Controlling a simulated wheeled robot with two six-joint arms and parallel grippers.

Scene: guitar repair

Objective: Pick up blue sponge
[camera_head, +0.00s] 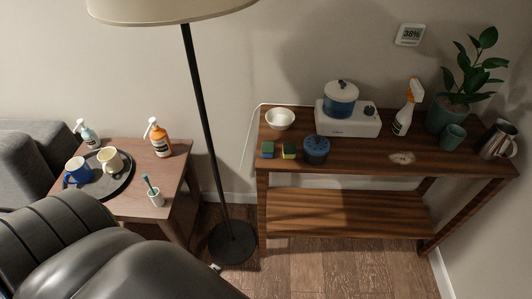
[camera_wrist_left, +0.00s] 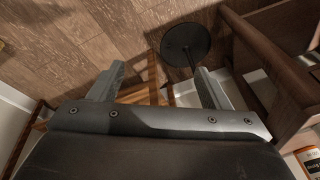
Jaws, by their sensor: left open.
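Two small sponges lie side by side on the top of the wooden console table in the head view. The left one, the blue sponge (camera_head: 267,150), looks blue with a dark green scouring layer. The right one, a yellow sponge (camera_head: 289,151), has a dark green layer too. My left gripper (camera_wrist_left: 160,86) shows only in the left wrist view. Its fingers are wide apart with nothing between them, and no sponge is seen there. My right gripper is in neither view.
The console table (camera_head: 350,212) also holds a white bowl (camera_head: 280,119), a blue lidded pot (camera_head: 316,150), a white appliance (camera_head: 347,121), a spray bottle (camera_head: 404,112) and a plant (camera_head: 468,75). A floor lamp (camera_head: 205,120) stands between it and the side table (camera_head: 178,172).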

